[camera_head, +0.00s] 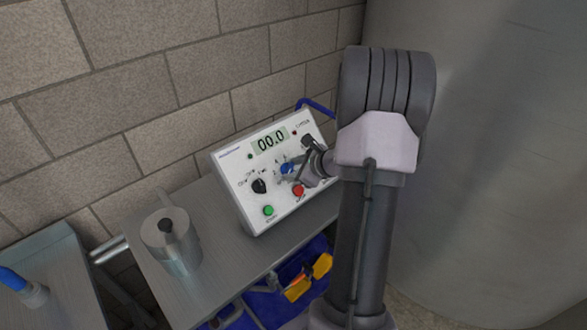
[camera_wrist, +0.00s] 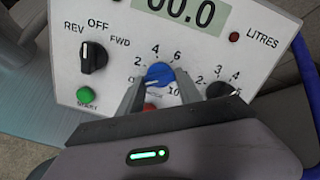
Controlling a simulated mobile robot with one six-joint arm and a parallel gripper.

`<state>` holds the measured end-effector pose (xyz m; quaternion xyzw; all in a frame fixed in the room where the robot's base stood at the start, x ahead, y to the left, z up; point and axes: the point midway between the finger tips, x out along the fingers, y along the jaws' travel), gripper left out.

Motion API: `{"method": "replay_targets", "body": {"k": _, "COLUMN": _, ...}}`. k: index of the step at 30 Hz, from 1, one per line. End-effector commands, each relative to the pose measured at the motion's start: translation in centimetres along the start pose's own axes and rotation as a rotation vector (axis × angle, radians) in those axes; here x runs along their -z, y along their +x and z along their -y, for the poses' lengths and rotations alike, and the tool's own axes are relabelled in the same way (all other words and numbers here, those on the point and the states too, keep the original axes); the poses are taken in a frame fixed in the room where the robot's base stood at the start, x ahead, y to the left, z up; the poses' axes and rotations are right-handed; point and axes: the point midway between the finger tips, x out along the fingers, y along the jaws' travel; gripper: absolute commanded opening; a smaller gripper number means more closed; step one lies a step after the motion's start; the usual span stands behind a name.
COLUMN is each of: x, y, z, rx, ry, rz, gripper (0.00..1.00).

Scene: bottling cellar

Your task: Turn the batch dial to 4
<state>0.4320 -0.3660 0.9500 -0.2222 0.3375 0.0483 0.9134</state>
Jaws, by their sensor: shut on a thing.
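The control panel (camera_head: 235,172) is a white sloping box with a display reading 00.0. In the wrist view, my gripper (camera_wrist: 160,80) has one finger on each side of a blue dial (camera_wrist: 160,72) and is shut on it. Around the blue dial, 2, 4, 6 and 10 can be read; its pointer is not clear and its label is partly hidden. To its right is a black dial (camera_wrist: 220,90) marked 2, 3, 4 and 5, partly covered by my gripper. I cannot read which dial is labelled batch. The blue dial also shows in the head view (camera_head: 286,168).
A black REV/OFF/FWD switch (camera_wrist: 93,57) sits left of the blue dial. Below are a green button (camera_wrist: 85,95) and a red button (camera_head: 298,190) close to my gripper. A metal can (camera_head: 172,242) stands left on the bench (camera_head: 215,270). A large grey tank (camera_head: 480,150) stands right.

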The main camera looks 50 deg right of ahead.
Motion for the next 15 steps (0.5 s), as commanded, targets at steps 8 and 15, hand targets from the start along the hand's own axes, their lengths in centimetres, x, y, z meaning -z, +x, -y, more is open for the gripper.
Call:
{"method": "replay_targets", "body": {"k": 8, "x": -0.09, "y": -0.11, "z": -0.06, "rx": 0.010, "ry": 0.220, "rz": -0.001, "gripper": 0.01}}
{"method": "replay_targets", "body": {"k": 15, "x": -0.16, "y": -0.15, "z": -0.10, "rx": 0.020, "ry": 0.448, "rz": -0.001, "gripper": 0.01}}
